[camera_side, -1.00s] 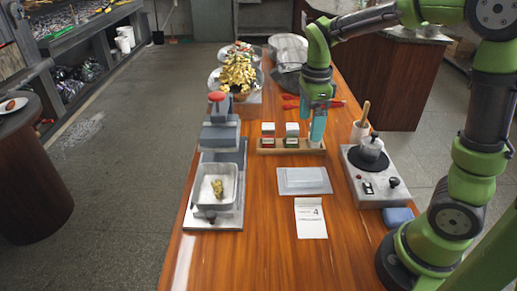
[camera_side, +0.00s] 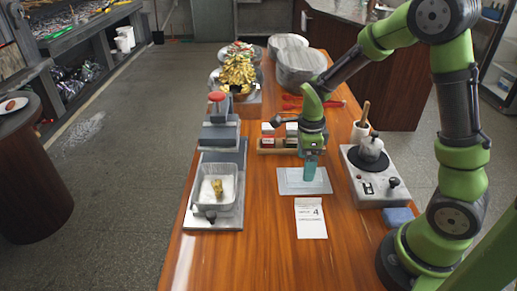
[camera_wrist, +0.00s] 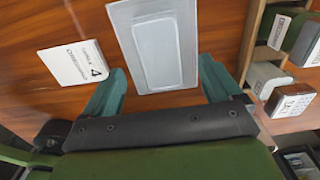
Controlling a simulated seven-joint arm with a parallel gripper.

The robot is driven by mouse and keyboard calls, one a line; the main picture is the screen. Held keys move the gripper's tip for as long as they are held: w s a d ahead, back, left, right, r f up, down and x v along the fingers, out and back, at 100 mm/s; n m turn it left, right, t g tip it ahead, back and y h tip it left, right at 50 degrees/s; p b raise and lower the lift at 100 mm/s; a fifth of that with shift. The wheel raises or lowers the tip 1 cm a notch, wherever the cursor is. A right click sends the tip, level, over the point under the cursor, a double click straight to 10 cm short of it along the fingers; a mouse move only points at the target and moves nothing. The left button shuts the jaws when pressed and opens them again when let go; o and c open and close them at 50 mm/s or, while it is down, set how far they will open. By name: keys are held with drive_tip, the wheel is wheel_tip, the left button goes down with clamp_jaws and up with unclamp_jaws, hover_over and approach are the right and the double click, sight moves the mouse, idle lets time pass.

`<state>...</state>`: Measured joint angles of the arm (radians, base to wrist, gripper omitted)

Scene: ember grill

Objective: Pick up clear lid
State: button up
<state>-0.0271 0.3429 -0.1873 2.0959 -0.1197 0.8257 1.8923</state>
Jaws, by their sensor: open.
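The clear lid (camera_wrist: 157,48) is a pale, see-through rectangle with a raised middle. It lies on a flat light-grey mat (camera_side: 292,183) on the wooden table. In the side view my gripper (camera_side: 310,175) is over the right part of the mat and hides much of the lid. In the wrist view my gripper (camera_wrist: 155,88) is open, with teal fingers on either side of the mat's near end. I cannot tell the exact height of the fingertips above the mat.
A card marked 4 (camera_side: 310,218) lies in front of the mat. A rack with small boxes (camera_side: 265,146) is behind.

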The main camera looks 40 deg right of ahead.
wheel_tip(320, 180, down, 4)
drive_tip(key=shift+f, duration=0.1)
drive_tip(key=c, duration=1.1)
